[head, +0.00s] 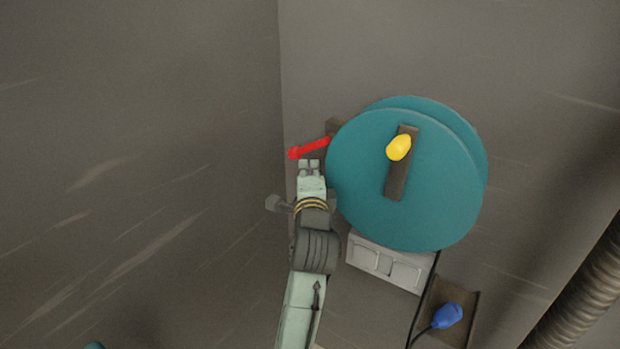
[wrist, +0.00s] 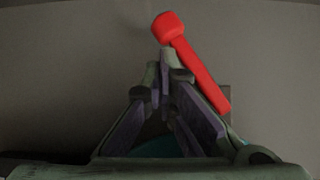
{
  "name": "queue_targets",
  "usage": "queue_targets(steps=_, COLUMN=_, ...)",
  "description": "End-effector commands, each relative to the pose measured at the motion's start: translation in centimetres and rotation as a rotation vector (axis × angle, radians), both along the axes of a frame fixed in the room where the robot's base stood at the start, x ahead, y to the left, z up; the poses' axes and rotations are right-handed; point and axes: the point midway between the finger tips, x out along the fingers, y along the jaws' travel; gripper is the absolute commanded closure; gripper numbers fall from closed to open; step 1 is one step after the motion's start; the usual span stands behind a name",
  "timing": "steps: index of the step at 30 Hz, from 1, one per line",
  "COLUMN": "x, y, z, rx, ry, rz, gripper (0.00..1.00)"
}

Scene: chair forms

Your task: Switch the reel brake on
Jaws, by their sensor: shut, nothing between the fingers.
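A red lever (head: 310,149) with a knobbed end sticks out to the left of a large teal reel (head: 350,190), from a dark block (head: 335,127) at the reel's upper left edge. My gripper (head: 309,164) is shut and empty, just below the lever in the head view. In the wrist view the red lever (wrist: 195,65) slants from its knob at the top centre down to the right, beside and beyond the tips of my gripper (wrist: 168,62). I cannot tell whether the fingertips touch it.
A dark crank bar (head: 396,182) with a yellow knob (head: 398,148) is on the reel's face. A grey block (head: 385,265) stands under the reel. A blue plug-like piece (head: 447,315) with a dark cable lies at lower right. A ribbed pipe (head: 580,290) runs along the right. The left side is clear.

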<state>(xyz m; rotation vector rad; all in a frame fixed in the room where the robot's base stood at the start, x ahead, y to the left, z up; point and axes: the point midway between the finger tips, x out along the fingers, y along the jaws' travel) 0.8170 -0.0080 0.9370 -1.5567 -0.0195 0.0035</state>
Motion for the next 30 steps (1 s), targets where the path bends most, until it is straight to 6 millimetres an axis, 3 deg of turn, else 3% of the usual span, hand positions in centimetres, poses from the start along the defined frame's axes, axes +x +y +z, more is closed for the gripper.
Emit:
queue_targets(steps=6, x=1.4, y=0.0, z=0.0, rx=0.001, ry=0.0, rz=-0.001, gripper=1.0)
queue_targets(steps=30, x=2.4, y=1.2, z=0.4, rx=0.079, ry=-0.052, rz=0.002, gripper=1.0)
